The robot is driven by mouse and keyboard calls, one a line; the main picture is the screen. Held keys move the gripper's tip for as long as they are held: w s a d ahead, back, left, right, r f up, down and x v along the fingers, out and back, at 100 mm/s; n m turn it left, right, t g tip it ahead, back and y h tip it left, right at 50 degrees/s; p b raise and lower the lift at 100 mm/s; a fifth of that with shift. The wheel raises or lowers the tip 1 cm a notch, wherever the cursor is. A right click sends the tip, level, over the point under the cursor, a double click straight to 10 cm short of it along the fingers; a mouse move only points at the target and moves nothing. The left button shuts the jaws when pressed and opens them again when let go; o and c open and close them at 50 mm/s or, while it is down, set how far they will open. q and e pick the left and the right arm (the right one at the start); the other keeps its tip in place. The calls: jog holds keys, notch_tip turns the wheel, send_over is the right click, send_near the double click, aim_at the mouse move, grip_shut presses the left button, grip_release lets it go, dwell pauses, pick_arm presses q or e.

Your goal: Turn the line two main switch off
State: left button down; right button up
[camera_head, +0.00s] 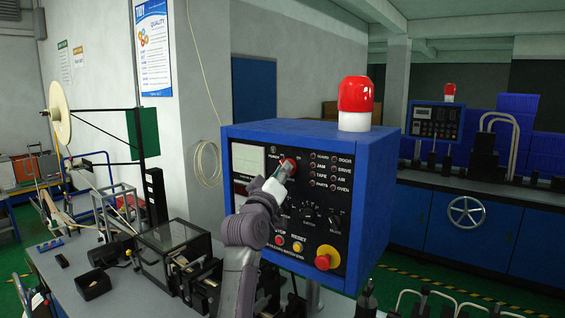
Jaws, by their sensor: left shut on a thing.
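A blue control box (374,205) with a black front panel stands in the middle of the view. My left gripper (285,170) reaches up to the upper part of this panel and is shut on a red rotary switch (291,162). The fingers cover much of the switch, so its handle position cannot be read. The lettering around it is too small to read. My right gripper is not in view.
Below on the panel are black selector knobs (334,221), a yellow reset button (297,247) and a red emergency stop (326,258). A red beacon (356,95) tops the box. A clear-covered machine (172,252) sits on the bench at left. Another blue console (435,122) stands behind at right.

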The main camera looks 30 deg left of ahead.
pick_arm(q)
jog(key=shift+r+n+y+p, duration=0.1)
jog(key=shift+n+y+p, duration=0.55)
jog(key=shift+n, duration=0.35)
jog(key=shift+g, duration=0.3)
jog(key=c, duration=1.2)
grip_release()
jog(key=v, duration=1.2)
jog(key=shift+a, duration=0.1)
